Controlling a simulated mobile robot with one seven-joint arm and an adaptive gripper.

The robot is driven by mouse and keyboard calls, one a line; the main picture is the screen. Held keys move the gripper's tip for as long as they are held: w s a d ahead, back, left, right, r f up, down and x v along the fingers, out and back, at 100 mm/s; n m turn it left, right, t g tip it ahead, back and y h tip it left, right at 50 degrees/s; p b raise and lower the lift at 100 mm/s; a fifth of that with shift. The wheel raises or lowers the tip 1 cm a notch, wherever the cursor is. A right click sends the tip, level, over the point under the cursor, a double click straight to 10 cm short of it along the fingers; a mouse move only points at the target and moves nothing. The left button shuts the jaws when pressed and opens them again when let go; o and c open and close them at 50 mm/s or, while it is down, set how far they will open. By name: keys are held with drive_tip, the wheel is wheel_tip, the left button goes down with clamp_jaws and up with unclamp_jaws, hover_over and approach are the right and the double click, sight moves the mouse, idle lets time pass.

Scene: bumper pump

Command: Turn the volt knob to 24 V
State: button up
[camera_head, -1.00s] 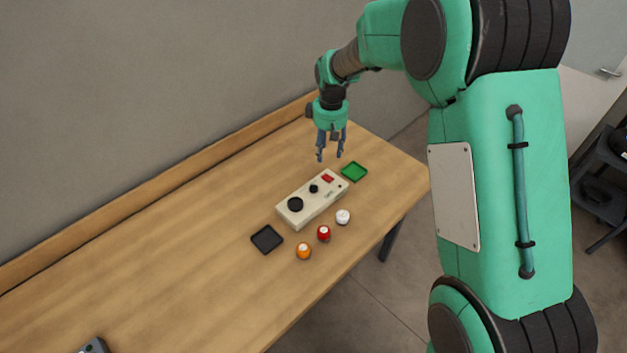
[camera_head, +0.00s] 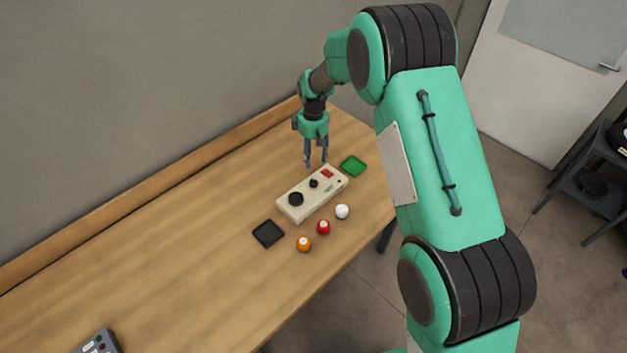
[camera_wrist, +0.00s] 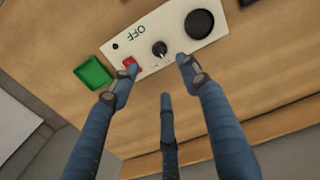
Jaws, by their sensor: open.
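A cream control box (camera_head: 313,201) lies on the wooden table. On its top are a large black round dial (camera_head: 296,199), a smaller black knob (camera_head: 314,183) and a red switch (camera_head: 327,174). In the wrist view the smaller knob (camera_wrist: 159,48) shows a light pointer mark, the red switch (camera_wrist: 131,64) is beside it, and "OFF" is printed on the box. The knob's scale is too small to read. My gripper (camera_head: 316,166) is open and empty, pointing down above the box near the smaller knob, apart from it. Its blue fingers (camera_wrist: 157,85) are spread in the wrist view.
A green tray (camera_head: 354,166) lies beyond the switch end of the box and a black tray (camera_head: 268,233) near the dial end. White (camera_head: 342,211), red (camera_head: 323,227) and orange (camera_head: 304,244) balls stand in front. A grey device (camera_head: 98,343) lies at lower left.

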sight(313, 180)
wheel_tip(313, 180, down, 14)
drive_tip(key=shift+r+p, duration=0.1)
drive_tip(key=shift+p, duration=0.25)
idle(0.5)
drive_tip(key=shift+c, duration=0.5)
drive_tip(key=c, duration=1.1)
